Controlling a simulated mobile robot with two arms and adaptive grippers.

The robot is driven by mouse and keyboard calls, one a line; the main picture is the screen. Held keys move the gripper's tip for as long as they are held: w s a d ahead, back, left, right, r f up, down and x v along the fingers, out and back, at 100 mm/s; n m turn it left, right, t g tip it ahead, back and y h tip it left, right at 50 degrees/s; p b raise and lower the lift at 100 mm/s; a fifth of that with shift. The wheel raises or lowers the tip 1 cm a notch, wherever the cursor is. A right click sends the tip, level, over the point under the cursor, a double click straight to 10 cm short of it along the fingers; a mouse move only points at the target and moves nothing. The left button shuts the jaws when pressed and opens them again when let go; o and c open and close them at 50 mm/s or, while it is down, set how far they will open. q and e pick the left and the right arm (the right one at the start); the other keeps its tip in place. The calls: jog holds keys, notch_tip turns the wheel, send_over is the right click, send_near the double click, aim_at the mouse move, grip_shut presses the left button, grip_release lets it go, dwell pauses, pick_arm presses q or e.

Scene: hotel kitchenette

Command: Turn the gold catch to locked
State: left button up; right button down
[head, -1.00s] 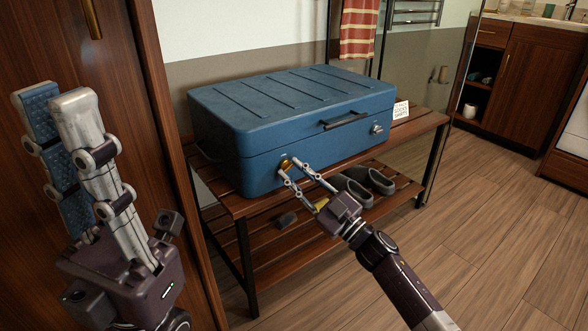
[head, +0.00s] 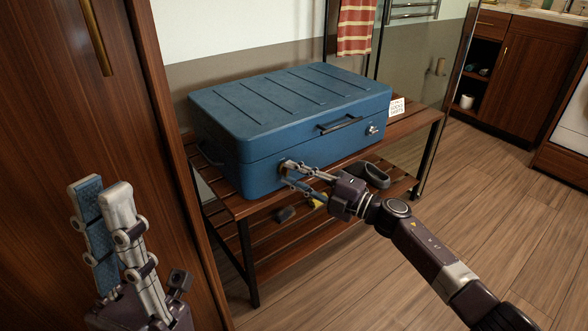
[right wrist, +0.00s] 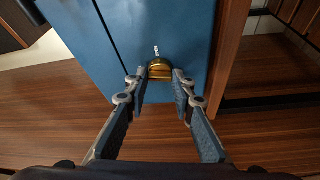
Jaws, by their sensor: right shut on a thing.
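The gold catch (right wrist: 160,71) is on the front of the blue case (head: 262,108), near its left end. In the right wrist view it is a rounded knob with a bar across, and small white lettering stands beside it, too small to read. My right gripper (right wrist: 160,75) is shut on the catch, one fingertip on each side. In the head view the fingertips (head: 285,169) mostly hide the catch. The case lid is down.
The case stands on a slatted wooden bench (head: 412,122) with a white card (head: 397,108) at its right. A silver catch (head: 374,130) and dark handle (head: 341,125) are on its front. Grey shoes (head: 372,174) lie below. A wooden door (head: 50,130) is close at left.

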jog(key=shift+r+n+g+h+p, duration=0.1)
jog(key=shift+n+g+h+p, duration=0.25)
jog(key=shift+n+p, duration=0.6)
jog(key=shift+n, duration=0.35)
jog(key=c, duration=1.6)
grip_release()
jog(key=v, duration=1.2)
